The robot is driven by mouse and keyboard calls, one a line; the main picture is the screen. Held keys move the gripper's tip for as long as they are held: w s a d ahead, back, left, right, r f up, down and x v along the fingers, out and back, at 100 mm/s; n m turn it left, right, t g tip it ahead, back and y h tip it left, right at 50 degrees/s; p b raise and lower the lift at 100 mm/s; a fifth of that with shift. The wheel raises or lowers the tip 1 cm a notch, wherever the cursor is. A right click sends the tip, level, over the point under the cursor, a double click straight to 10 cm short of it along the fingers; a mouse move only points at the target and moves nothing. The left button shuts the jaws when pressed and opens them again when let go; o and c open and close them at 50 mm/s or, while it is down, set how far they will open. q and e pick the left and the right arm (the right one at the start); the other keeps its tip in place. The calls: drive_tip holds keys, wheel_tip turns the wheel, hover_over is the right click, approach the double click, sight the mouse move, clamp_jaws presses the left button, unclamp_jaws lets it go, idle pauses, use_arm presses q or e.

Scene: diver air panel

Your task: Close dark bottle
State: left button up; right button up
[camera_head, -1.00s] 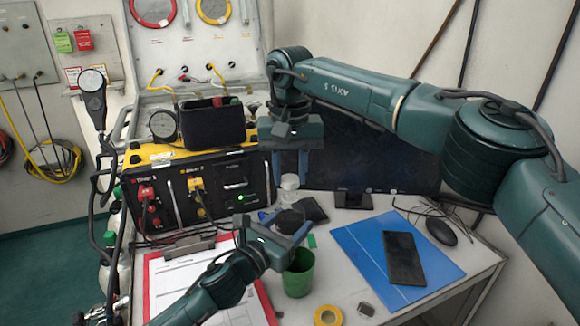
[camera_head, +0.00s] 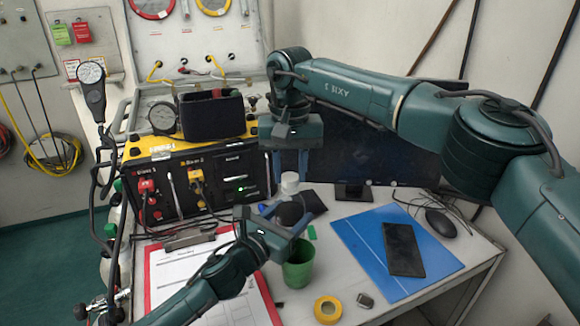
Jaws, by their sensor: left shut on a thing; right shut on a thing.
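The dark bottle (camera_head: 289,214) shows as a rounded black shape above the desk, behind the green cup. My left gripper (camera_head: 288,228) is shut on it, and its fingers hide part of the bottle. A small whitish piece (camera_head: 289,183), which looks like the cap, is between the fingertips of my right gripper (camera_head: 290,172). The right gripper points down and is shut on it. The whitish piece is just above the dark bottle in the picture. I cannot tell whether the two touch or line up in depth.
A green cup (camera_head: 298,266) stands close below the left gripper. A blue folder with a black phone (camera_head: 403,250), a yellow tape roll (camera_head: 328,309) and a red-edged clipboard (camera_head: 154,276) lie on the desk. The black and yellow air panel (camera_head: 160,180) and a monitor (camera_head: 380,155) stand behind.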

drive_tip(key=shift+f, duration=0.3)
